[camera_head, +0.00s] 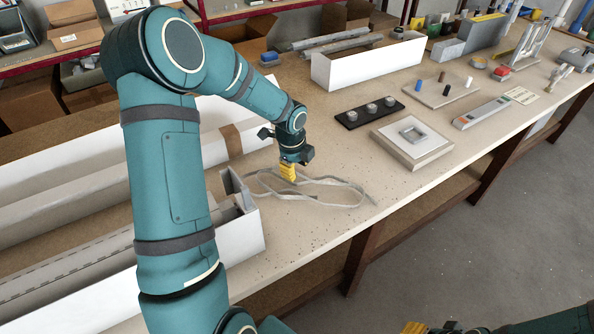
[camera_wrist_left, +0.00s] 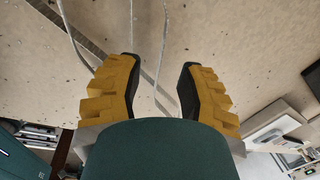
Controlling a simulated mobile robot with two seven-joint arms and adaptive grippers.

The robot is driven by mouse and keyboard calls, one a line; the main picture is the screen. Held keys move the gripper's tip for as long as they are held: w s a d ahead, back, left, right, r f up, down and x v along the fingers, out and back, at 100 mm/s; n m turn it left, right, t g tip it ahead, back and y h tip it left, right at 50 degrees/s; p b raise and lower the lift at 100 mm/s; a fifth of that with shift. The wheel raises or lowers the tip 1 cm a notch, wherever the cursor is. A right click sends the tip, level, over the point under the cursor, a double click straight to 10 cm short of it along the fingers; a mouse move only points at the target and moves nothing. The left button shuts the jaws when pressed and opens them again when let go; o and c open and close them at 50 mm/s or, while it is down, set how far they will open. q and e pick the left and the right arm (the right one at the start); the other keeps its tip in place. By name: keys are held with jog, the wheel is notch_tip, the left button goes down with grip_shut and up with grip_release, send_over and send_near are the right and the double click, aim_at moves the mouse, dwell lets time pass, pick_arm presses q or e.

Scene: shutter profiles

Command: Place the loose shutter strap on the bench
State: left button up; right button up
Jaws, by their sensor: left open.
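The loose grey shutter strap (camera_head: 345,183) lies in long loops on the bench (camera_head: 318,222), near its front edge and right of a long white box. My left gripper (camera_head: 288,178) is above the strap's left part. In the left wrist view, the left gripper (camera_wrist_left: 159,68) is open, with yellow fingers spread. One thin strand of the strap (camera_wrist_left: 163,50) shows in the gap between the fingertips, and other strands run to the left. The strap looks ungripped. Only the yellow tip of my right gripper (camera_head: 414,327) shows at the bottom edge of the head view.
The long white box (camera_head: 251,235) holding profiles stands left of the strap. A black tray with round pieces (camera_head: 350,118), a square frame on a board (camera_head: 440,152) and an open white box (camera_head: 345,75) stand behind. Bare bench lies around the strap.

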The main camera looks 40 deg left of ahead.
pick_arm(q)
notch_tip(320, 180, up, 9)
jog(key=s+p, duration=0.1)
jog(key=shift+s+p, duration=0.25)
jog(key=shift+p, duration=0.05)
dwell(0.4)
